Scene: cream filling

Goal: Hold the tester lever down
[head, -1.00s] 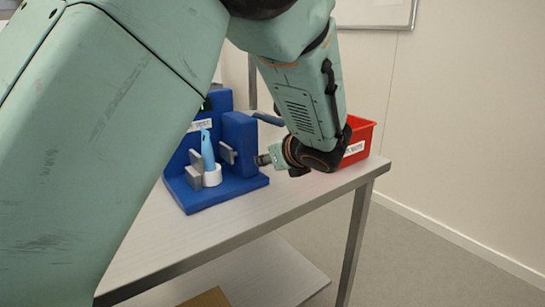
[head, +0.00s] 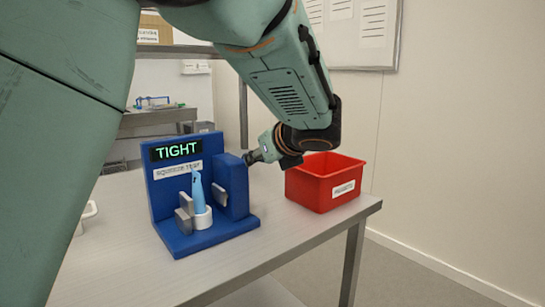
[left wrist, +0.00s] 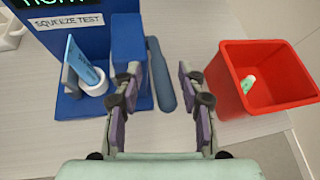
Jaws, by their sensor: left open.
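The blue tester (head: 222,237) stands on the table, its screen (head: 175,150) reading TIGHT above a SQUEEZE TEST label. A light-blue tube (head: 197,190) stands in a white cup (head: 202,217) between two grey plates, and also shows in the left wrist view (left wrist: 85,62). The dark-blue lever (left wrist: 161,80) runs beside the tester's side block in the left wrist view; in the head view I cannot make it out. My left gripper (head: 254,157) is at the block's right side, open, with its fingers (left wrist: 158,72) on either side of the lever. I cannot tell whether they touch it.
A red bin (head: 322,185) stands right of the tester, close to my left gripper. A small white-and-green tube (left wrist: 248,84) lies in it. The table's front edge is bare. A white object (head: 88,214) shows at the table's left, partly behind my arm.

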